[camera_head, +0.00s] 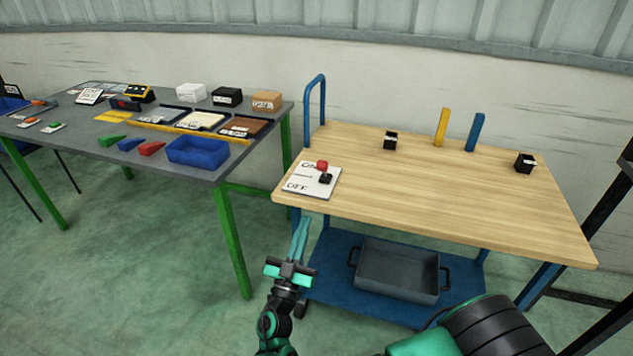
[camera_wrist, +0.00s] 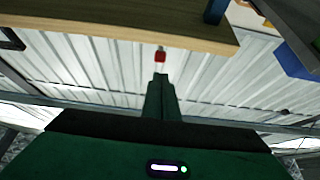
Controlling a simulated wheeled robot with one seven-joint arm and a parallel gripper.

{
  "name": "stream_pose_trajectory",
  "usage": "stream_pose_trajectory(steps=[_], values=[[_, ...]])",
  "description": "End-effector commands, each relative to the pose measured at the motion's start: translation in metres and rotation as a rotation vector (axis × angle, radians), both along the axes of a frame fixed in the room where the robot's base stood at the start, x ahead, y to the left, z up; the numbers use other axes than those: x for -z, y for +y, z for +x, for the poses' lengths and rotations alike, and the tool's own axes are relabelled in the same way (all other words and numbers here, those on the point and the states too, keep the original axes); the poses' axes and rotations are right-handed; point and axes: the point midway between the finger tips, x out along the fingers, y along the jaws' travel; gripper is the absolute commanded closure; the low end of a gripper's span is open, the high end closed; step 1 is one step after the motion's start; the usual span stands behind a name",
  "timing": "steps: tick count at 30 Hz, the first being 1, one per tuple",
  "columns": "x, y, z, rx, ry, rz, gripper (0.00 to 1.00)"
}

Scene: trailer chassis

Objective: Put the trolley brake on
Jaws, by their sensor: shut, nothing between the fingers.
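The trolley (camera_head: 430,185) has a pale wooden top and a blue frame. At its left front corner lies a white plate (camera_head: 299,187) marked ON at the back and OFF at the front. A lever with a red knob (camera_head: 322,165) and black base stands on the plate's right side. I cannot tell its exact setting. The red knob shows in the wrist view (camera_wrist: 160,56), just beyond my fingertips. My gripper (camera_head: 303,222) is shut and empty, pointing up, in front of and below the plate. It appears apart from the knob. My closed fingers also show in the wrist view (camera_wrist: 161,78).
A grey metal tray (camera_head: 397,274) sits on the trolley's blue lower shelf. Two small black blocks (camera_head: 390,141) and yellow (camera_head: 441,127) and blue posts are at the top's back. A cluttered green-legged table (camera_head: 75,139) stands left. The middle of the wooden top is clear.

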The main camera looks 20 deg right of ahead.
Motion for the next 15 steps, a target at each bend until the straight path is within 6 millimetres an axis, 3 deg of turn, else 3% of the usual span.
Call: stream_pose_trajectory(steps=[8, 15], values=[[-0.004, -0.001, 0.005, -0.001, 0.000, 0.000, 1.00], [-0.022, -0.020, 0.030, 0.001, -0.001, 0.000, 1.00]])
